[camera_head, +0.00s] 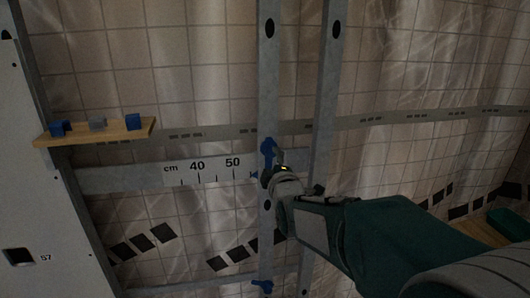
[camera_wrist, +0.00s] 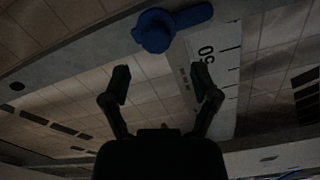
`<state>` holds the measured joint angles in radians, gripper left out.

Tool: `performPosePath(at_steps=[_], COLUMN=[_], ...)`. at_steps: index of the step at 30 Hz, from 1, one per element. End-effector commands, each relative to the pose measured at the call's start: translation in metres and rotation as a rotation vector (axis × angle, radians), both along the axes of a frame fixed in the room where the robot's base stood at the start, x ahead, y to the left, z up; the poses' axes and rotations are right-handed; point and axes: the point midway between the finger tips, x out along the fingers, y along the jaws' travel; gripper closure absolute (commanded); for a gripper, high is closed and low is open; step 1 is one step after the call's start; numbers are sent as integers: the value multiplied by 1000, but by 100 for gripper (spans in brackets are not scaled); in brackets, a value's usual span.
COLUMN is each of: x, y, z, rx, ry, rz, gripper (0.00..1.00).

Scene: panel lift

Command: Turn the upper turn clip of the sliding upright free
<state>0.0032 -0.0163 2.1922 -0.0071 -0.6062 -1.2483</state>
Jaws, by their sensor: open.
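The upper turn clip (camera_head: 267,147) is blue and sits on the grey sliding upright (camera_head: 268,80), where it crosses the scale rail. In the wrist view the clip (camera_wrist: 157,31) shows a round head with a lever pointing right, roughly along the upright (camera_wrist: 65,58). My gripper (camera_head: 281,163) is close to the clip, at its lower right in the head view. In the wrist view the gripper (camera_wrist: 162,82) is open and empty. Its two fingers stand apart below the clip head. I see no contact. A lower blue clip (camera_head: 262,284) sits near the upright's foot.
The scale rail (camera_head: 150,177) with cm marks runs left of the upright. A second grey upright (camera_head: 326,90) stands to the right. A wooden shelf (camera_head: 100,132) with small blue and grey blocks is at left, near a white panel (camera_head: 35,190). A tiled wall lies behind.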

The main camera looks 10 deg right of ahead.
Motion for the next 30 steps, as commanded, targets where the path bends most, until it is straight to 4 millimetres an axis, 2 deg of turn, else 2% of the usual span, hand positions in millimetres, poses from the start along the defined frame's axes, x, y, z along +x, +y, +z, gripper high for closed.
performPosePath(at_steps=[3, 9, 14, 21, 22, 27, 30], x=[21, 48, 57, 58, 58, 58, 58], y=[-2, 2, 4, 1, 0, 0, 2], z=[-1, -1, -1, 0, 0, 0, -1], rx=[1, -3, -3, -1, 0, 0, -2], ry=[2, 2, 1, 0, 0, 2, 2], rz=[-3, 0, -1, -1, -1, -2, -2], gripper=[22, 22, 22, 22, 27, 100, 100])
